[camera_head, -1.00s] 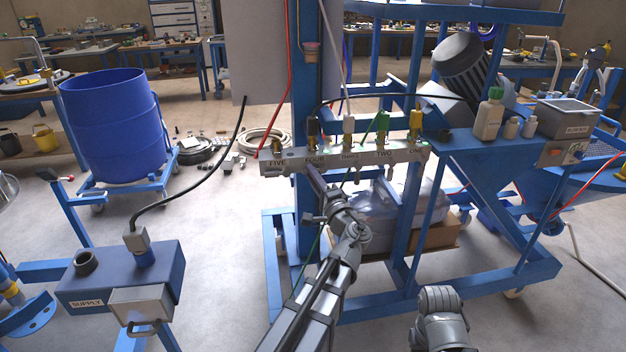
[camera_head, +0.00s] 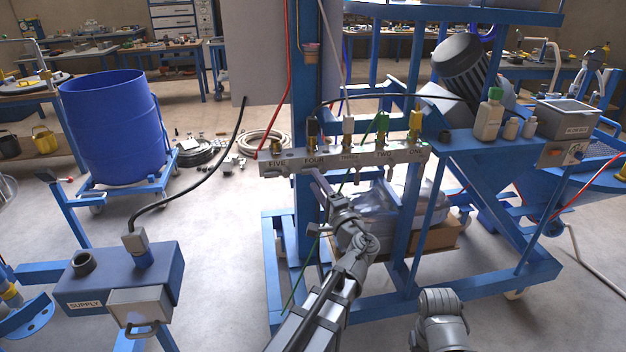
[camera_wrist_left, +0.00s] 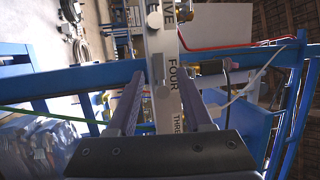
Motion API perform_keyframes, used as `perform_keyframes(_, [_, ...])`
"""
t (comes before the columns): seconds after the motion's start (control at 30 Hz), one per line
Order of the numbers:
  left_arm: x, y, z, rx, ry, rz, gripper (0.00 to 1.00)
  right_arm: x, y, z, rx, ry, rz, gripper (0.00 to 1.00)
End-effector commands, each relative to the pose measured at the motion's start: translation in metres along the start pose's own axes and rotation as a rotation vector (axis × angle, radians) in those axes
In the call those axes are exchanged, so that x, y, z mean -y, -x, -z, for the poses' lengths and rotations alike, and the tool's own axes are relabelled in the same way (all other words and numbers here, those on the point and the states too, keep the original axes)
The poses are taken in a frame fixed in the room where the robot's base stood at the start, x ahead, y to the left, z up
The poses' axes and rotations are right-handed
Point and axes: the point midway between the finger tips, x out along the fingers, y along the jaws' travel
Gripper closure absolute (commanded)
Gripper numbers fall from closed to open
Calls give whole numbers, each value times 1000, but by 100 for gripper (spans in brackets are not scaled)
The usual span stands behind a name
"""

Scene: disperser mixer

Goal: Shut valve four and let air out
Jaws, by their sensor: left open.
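The pale valve manifold (camera_head: 345,157) carries labels FIVE to ONE in a row. Valve four (camera_head: 313,130), a brass fitting with a black top, stands above the FOUR label. My left gripper (camera_head: 318,178) is just below and in front of that label. In the left wrist view, the fingers of the left gripper (camera_wrist_left: 160,75) are apart, with the manifold (camera_wrist_left: 169,72) and its FOUR label showing between them. I see nothing held. I cannot tell whether the fingers touch the manifold, or how valve four's handle is turned.
A blue frame post (camera_head: 304,80) rises behind the manifold. A blue side table (camera_head: 490,146) with bottles stands to the right. The SUPPLY box (camera_head: 115,275) is at lower left, and a blue drum (camera_head: 112,130) is behind it. A thin green line runs near my left arm.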

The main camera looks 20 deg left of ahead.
Motion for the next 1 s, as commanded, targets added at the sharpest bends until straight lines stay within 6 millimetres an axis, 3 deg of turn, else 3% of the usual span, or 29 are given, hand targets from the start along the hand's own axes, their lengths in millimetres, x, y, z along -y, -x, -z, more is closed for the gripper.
perform_keyframes(0.1, [-1,23,-1,-3,1,0,49,0,-6,0,0,0,0,50])
perform_keyframes(0.33, [-1,45,0,-1,-1,0,49,1,-9,0,0,0,0,50])
perform_keyframes(0.87, [0,48,0,0,-1,0,49,1,-9,0,0,0,0,50])
perform_keyframes(1.0, [2,50,-5,27,30,-62,49,-1,6,0,0,0,0,50])
